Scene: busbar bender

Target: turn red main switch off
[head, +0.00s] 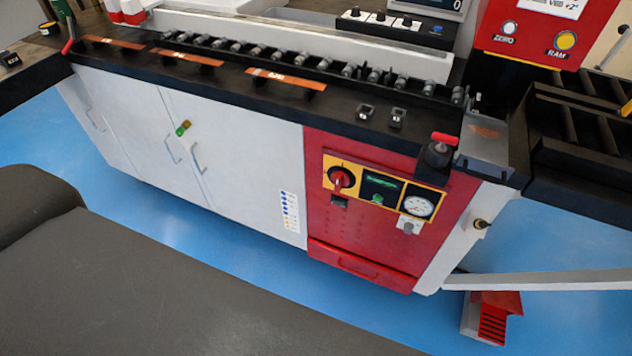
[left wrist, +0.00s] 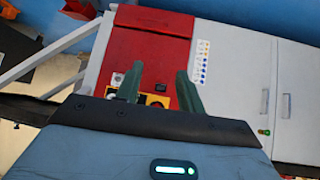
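The red main switch (head: 342,178) is a round red knob on a yellow-framed control strip in the machine's red front panel (head: 350,235). A green-lit display (head: 382,181) and a round gauge (head: 418,206) sit to its right. In the left wrist view the panel appears upside down, with the switch (left wrist: 157,103) low between the fingers and partly hidden. My left gripper (left wrist: 159,80) is open and empty, its two green fingers apart in front of the panel; contact with the switch is not visible. Neither gripper shows in the head view, and my right gripper is in no view.
White cabinet doors (head: 185,150) with handles stand left of the red panel. A black worktop (head: 330,105) with rollers and copper bars lies above it, with a red-handled lever (head: 440,148) at its corner. The blue floor (head: 200,260) in front is visible.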

